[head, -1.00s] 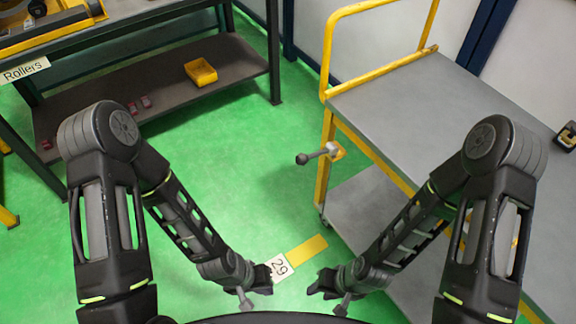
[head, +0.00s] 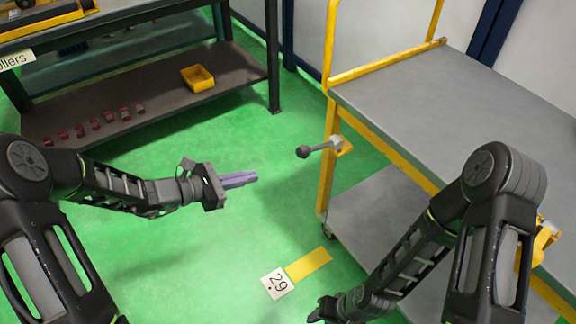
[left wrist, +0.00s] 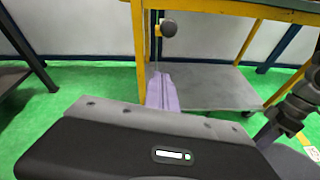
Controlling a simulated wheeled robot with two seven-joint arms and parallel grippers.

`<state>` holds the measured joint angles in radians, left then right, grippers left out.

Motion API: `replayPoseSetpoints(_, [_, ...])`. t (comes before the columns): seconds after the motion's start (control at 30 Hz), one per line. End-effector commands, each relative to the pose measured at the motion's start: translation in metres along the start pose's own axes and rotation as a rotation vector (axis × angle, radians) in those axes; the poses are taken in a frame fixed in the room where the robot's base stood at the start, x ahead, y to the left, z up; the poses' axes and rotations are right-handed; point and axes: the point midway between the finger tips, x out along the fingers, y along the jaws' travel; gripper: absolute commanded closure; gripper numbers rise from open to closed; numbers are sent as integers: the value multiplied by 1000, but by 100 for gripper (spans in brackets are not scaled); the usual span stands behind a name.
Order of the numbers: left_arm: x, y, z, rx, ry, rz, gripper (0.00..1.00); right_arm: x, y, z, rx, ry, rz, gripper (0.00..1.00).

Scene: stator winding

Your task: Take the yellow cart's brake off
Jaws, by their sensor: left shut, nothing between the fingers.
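The yellow cart (head: 333,160) stands at the right with a grey top deck (head: 440,110) and a lower shelf. Its brake lever (head: 322,149), a grey rod with a dark ball knob (head: 303,152), sticks out to the left from the cart's near-left post. The knob also shows in the left wrist view (left wrist: 168,28), above my fingers. My left gripper (head: 252,178) is shut and empty, its purple-grey fingers pointing right, left of the knob and a little below it in the picture, apart from it. My right gripper (head: 322,309) is low near the bottom edge; its jaws are too unclear to judge.
A dark shelf rack (head: 120,85) at the upper left holds a yellow bin (head: 198,77) and several small red parts (head: 95,124). The floor left of the cart is clear.

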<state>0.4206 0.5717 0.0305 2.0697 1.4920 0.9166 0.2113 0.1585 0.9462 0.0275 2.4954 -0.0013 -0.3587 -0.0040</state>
Motion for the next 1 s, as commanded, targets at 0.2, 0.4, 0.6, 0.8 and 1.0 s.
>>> replayPoseSetpoints(0.2, [1, -1, 0, 1, 2, -3, 100, 0, 0, 0, 0, 0, 0, 64])
replayPoseSetpoints(0.4, [14, -2, -1, 2, 2, -7, 100, 1, 0, 0, 0, 0, 0, 64])
replayPoseSetpoints(0.6, [45, -3, -1, 2, 1, -8, 100, 5, 2, 0, 0, 0, 0, 64])
replayPoseSetpoints(0.8, [86, -4, -2, 2, 2, -9, 100, 10, 4, 0, 0, 0, 0, 64])
replayPoseSetpoints(1.0, [106, -2, 20, 5, 2, -5, 100, 7, 3, 0, 0, 0, 0, 64])
